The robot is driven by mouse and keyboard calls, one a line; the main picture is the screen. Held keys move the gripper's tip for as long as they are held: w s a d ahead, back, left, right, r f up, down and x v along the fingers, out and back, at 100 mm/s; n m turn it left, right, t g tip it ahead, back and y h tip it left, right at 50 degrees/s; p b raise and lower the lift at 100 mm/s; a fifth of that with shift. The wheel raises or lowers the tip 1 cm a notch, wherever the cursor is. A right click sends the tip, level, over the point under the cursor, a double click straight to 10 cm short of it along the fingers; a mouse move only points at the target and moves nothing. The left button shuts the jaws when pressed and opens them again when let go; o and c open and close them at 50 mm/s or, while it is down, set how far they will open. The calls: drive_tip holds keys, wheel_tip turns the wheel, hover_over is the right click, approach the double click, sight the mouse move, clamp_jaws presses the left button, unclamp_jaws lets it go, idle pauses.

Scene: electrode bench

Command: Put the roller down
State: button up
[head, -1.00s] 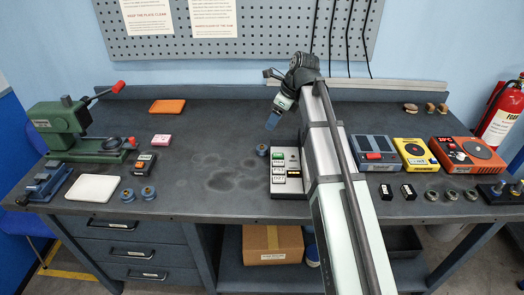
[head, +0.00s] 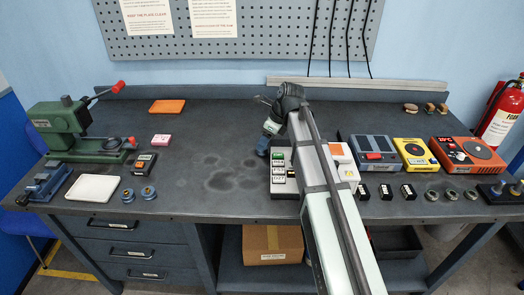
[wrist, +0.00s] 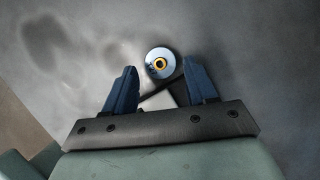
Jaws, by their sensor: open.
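A roller (wrist: 160,62) shows end-on in the wrist view, a round blue-and-silver disc with a yellow-rimmed hole at its centre. It stands on the dark bench top just beyond my fingertips, in line with the gap between them. My gripper (wrist: 156,80) is open, one blue finger on each side, and nothing is clamped. In the head view my gripper (head: 262,147) is low over the bench, left of the white button panel (head: 283,186). Its blue fingers hide most of the roller there; I cannot tell whether they touch it.
A green press (head: 75,130) is at the far left. Blue, yellow and orange devices (head: 420,152) line the right side.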

drive_tip(key=shift+x, duration=1.3)
drive_tip(key=shift+c, duration=0.4)
drive_tip(key=c, duration=0.9)
drive_tip(key=shift+o, duration=0.2)
wheel_tip(320, 180, up, 10)
